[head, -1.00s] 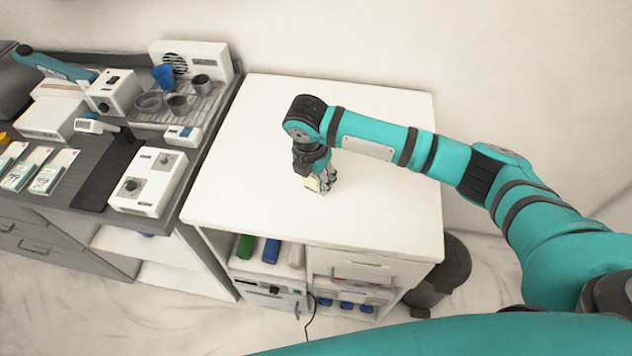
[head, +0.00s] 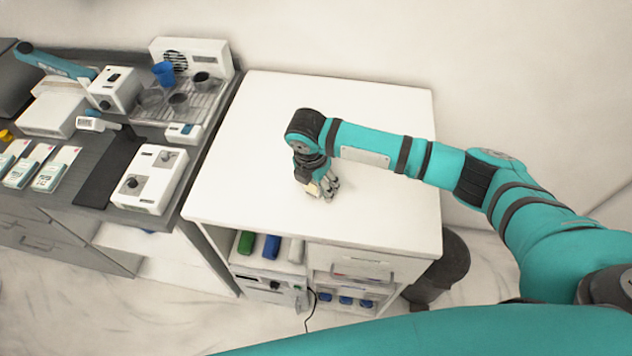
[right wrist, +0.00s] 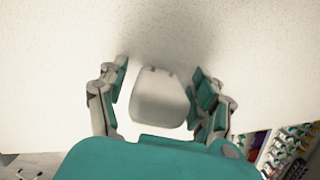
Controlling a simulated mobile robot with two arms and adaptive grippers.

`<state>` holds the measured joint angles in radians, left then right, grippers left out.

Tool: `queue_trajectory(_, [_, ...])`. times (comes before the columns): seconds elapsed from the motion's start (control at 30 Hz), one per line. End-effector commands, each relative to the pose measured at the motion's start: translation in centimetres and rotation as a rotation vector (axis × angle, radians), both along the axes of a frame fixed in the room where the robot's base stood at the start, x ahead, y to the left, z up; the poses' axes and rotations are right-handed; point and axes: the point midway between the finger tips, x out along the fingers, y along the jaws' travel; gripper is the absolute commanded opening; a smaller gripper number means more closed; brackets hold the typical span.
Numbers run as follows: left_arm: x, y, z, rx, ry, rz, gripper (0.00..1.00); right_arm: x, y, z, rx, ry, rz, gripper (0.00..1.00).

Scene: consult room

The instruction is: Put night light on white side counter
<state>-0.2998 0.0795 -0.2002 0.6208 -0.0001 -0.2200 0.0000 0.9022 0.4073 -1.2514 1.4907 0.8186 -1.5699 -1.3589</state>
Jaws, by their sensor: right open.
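The night light (right wrist: 160,97) is a small whitish rounded block. In the right wrist view it sits between my right gripper's (right wrist: 162,92) two fingers, with a gap on each side. In the head view only a cream sliver of it (head: 313,189) shows beside the fingers. My right gripper (head: 325,188) is open and low over the white side counter (head: 260,125), pointing down near the middle of its top. The night light appears to rest on the counter top. My left gripper is not in view.
The white counter top is otherwise clear. Left of it, a dark bench holds a white control box (head: 150,180), a wire rack (head: 200,105) with cups and several packets. Shelves under the counter hold bottles. A dark bin (head: 440,270) stands at the right.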

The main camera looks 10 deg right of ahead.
Motion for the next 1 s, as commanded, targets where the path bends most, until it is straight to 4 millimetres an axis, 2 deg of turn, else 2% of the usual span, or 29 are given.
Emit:
queue_trajectory(0.17, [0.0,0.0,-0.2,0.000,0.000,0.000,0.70,0.0,0.2,1.3,0.003,-0.003,0.000,0.66])
queue_trajectory(0.5, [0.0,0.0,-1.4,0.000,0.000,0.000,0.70,-0.7,1.0,8.2,0.003,-0.005,0.002,0.66])
queue_trajectory(0.7, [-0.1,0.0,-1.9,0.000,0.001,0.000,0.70,-1.1,1.2,11.1,0.002,-0.002,-0.001,0.66])
queue_trajectory(1.0, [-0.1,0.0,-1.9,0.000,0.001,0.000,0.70,-1.3,1.3,12.2,0.000,0.001,-0.001,0.66])
